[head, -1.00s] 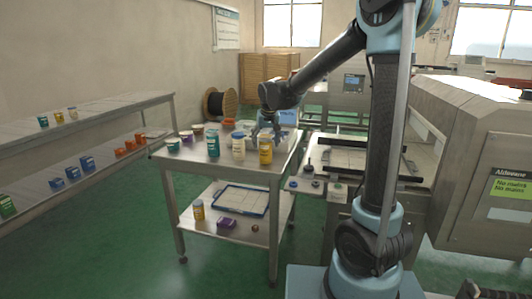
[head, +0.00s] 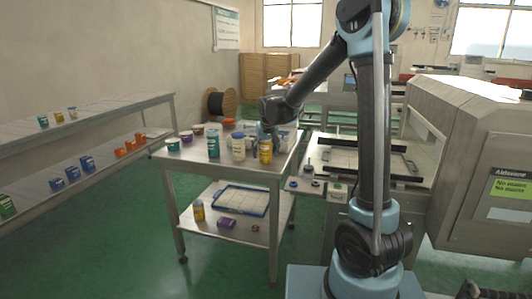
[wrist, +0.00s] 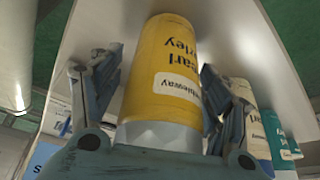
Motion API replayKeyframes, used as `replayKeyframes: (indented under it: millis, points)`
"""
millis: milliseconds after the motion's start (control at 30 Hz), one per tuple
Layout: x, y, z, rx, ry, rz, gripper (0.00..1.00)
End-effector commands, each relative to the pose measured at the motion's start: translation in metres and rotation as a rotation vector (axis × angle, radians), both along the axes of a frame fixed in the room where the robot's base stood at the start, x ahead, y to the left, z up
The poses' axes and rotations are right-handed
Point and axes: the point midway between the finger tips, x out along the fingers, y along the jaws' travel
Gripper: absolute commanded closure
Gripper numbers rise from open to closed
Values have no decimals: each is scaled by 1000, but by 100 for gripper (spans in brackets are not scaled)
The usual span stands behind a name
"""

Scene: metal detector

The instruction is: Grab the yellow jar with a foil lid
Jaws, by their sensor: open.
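The yellow jar (head: 265,152) stands upright at the front right of the upper tabletop. In the wrist view the yellow jar (wrist: 165,70) lies between the two fingers, its pale silvery lid (wrist: 158,136) toward the camera. My gripper (head: 264,134) is at the jar's top, coming from above and behind. In the wrist view my gripper (wrist: 155,80) is open, with one finger on each side of the jar. A gap shows on the left; the right finger is very close, and I cannot tell whether it touches.
A cream jar (head: 238,147) and a teal jar (head: 213,146) stand left of the yellow jar. A white-and-blue box (head: 286,136) is behind it. Another yellow container (head: 198,211) stands on the lower shelf. A machine with a conveyor (head: 365,160) is to the right.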

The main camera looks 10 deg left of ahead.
Motion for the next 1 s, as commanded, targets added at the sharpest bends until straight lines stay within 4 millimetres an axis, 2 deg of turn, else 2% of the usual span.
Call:
replayKeyframes:
  millis: [33,200,267,300,667,767,1000]
  points:
    - [0,0,0,0,0,0,30]
    - [0,0,0,0,0,0,69]
    - [0,0,0,0,0,0,82]
    - [0,0,0,0,0,0,86]
    - [0,0,5,0,0,0,86]
    - [0,0,16,0,0,0,86]
    - [0,0,56,0,0,0,86]
